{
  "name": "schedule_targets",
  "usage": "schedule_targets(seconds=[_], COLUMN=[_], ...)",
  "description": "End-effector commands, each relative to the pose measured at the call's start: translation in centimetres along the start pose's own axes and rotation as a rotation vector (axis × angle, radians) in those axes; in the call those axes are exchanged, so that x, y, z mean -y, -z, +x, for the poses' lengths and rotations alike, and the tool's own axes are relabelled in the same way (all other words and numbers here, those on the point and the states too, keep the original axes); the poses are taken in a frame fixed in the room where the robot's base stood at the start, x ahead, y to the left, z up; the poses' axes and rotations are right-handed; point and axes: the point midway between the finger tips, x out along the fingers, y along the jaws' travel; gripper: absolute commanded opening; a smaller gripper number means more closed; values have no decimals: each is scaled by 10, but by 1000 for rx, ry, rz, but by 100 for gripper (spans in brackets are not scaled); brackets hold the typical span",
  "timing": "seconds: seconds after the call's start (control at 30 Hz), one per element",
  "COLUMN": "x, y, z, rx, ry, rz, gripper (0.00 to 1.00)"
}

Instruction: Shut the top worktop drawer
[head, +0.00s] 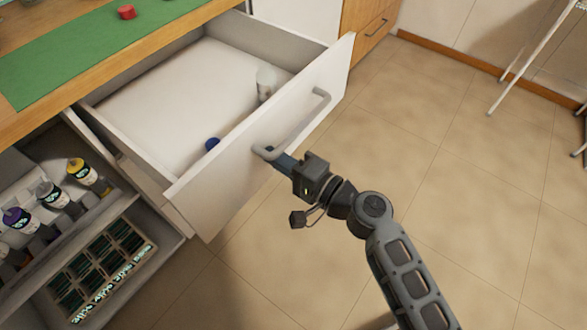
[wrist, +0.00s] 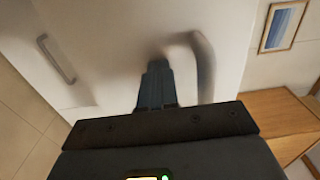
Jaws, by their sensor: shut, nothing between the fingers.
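The top worktop drawer (head: 262,135) is pulled well out from under the wooden worktop (head: 175,25). Its white front has a grey bar handle (head: 305,125). Inside it are a white container (head: 265,84) and a small blue thing (head: 212,144). My gripper (head: 277,157) is shut and empty, with its fingertips at the front near the handle's left end. In the wrist view, my fingers (wrist: 156,85) point at the white front (wrist: 120,35), beside the handle (wrist: 203,65). I cannot tell whether they touch the front.
Below left, open shelving (head: 120,210) holds several bottles and a tray of dark boxes. The tiled floor at right is clear; a white-legged stand (head: 520,60) is at the far right.

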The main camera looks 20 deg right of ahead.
Motion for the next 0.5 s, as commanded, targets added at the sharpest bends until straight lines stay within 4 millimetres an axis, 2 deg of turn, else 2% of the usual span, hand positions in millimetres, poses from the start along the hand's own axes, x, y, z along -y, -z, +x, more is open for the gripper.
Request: schedule_targets(seconds=[0.03,0.5], x=[-1,-2], y=[0,0], z=[11,101], rx=[2,2], ry=[3,2], rz=[-2,-2], gripper=[0,0])
